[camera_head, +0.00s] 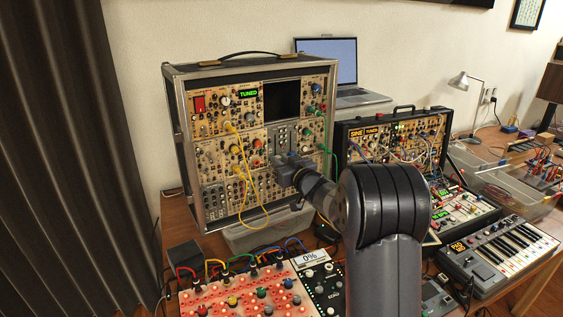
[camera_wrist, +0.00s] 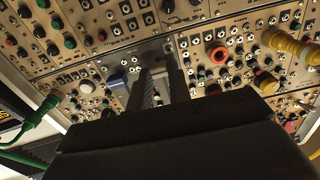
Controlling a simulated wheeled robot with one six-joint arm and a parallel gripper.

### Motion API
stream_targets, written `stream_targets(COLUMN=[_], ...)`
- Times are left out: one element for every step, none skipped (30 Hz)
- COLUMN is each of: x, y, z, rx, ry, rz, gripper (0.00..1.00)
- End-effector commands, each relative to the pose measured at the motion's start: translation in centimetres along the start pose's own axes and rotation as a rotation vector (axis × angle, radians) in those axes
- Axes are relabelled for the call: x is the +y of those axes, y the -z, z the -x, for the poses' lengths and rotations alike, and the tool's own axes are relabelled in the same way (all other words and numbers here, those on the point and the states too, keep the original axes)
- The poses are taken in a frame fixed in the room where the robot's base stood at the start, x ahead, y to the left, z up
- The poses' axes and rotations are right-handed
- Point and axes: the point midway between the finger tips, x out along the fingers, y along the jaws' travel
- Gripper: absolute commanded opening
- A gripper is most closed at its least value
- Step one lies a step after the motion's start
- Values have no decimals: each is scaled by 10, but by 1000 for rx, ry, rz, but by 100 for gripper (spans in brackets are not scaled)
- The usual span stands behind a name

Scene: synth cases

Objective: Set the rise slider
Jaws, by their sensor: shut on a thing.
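The tall modular synth case (camera_head: 178,130) stands on the table against the wall. A grey slider module (camera_head: 283,138) sits in its middle row, right of centre; the same grey panel (camera_wrist: 143,54) shows in the wrist view. My gripper (camera_head: 283,163) reaches in from the lower right, its fingers at the lower part of this module. In the wrist view my gripper (camera_wrist: 160,88) has its two dark fingers close together at the panel, shut on a slider. The slider's cap is mostly hidden between the fingers, and its label cannot be read.
A yellow cable (camera_head: 243,165) hangs left of my gripper, and a green cable (camera_head: 333,155) is plugged in to its right; a green plug (camera_wrist: 40,118) shows at the wrist view's left. A second case (camera_head: 395,135) stands right.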

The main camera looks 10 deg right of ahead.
Motion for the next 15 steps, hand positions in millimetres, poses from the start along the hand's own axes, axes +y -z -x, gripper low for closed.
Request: stream_targets(x=[0, 0, 0, 0, 0, 0, 0, 0, 0, 0, 0, 0, 0, 0, 0], y=[3, 5, 8, 11, 14, 19, 23, 27, 33, 38, 42, 48, 53, 57, 62], z=[0, 0, 0, 0, 0, 0, 0, 0, 0, 0, 0, 0, 0, 0, 0], rx=[0, 0, 0, 1, 1, 1, 1, 1, 1, 1, 1, 1, 1, 1, 1], ry=[0, 0, 0, 0, 0, 0, 0, 0, 0, 0, 0, 0, 0, 0, 0], rz=[0, 0, 0, 0, 0, 1, 1, 1, 1, 1, 1, 1, 1, 1, 1], gripper=[0, 0, 0, 0, 0, 0, 0, 0, 0, 0, 0, 0, 0, 0, 0])
